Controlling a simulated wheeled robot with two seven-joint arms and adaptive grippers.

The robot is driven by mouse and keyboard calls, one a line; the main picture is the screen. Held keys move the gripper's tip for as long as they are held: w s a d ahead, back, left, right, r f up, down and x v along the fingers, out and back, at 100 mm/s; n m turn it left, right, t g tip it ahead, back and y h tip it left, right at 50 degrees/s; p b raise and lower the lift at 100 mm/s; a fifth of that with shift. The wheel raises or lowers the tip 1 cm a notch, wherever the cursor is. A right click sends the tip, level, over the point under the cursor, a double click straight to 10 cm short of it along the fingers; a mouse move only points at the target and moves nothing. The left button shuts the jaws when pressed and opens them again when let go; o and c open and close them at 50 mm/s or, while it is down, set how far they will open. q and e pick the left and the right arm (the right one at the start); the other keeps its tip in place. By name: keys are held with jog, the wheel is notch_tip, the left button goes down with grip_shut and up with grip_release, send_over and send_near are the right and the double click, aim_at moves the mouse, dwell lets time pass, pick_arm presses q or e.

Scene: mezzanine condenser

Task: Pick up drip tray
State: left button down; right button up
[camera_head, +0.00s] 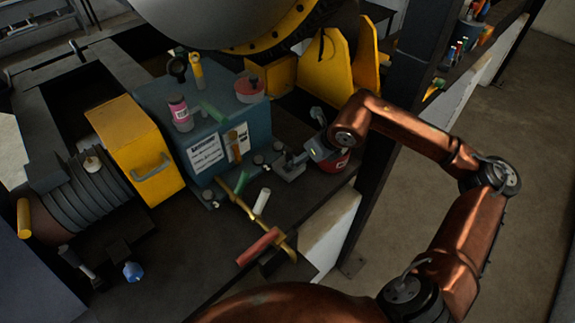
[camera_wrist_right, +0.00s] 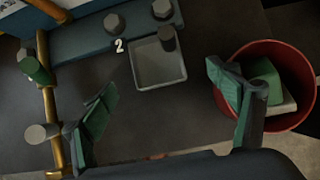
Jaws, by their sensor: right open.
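The drip tray is a small square grey tray (camera_wrist_right: 150,76) with a raised rim, lying on the dark bench against the blue base. It also shows in the head view (camera_head: 291,172), partly crowded by my right gripper. My right gripper (camera_wrist_right: 160,79) is open and empty, its green-padded fingers spread to either side of the tray in the wrist view. I cannot tell the exact height of the fingers above it. A grey cylindrical knob (camera_wrist_right: 167,38) overlaps the tray's far edge. My left gripper is not in view.
A red bucket (camera_wrist_right: 291,55) holding a green item stands close right of the tray, beside my right finger. The blue unit (camera_head: 200,125) stands behind, with a yellow box (camera_head: 135,148) farther left.

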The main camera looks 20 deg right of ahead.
jog(key=shift+f, duration=0.2)
jog(key=shift+w+a+f, duration=0.15)
jog(key=shift+f, duration=0.1)
jog(key=p+x, duration=0.3)
jog(key=x, duration=0.3)
jog(key=shift+a, duration=0.2)
jog(key=shift+w+f, duration=0.3)
jog(key=shift+f, duration=0.1)
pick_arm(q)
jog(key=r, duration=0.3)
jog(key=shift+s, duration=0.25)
pick_arm(e)
jog(key=shift+c, duration=0.3)
jog(key=shift+s, duration=0.1)
jog(key=shift+c, duration=0.8)
jog(key=c, duration=1.1)
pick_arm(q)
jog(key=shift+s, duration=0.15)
pick_arm(e)
jog(key=shift+r, duration=0.1)
jog(key=shift+c, duration=0.7)
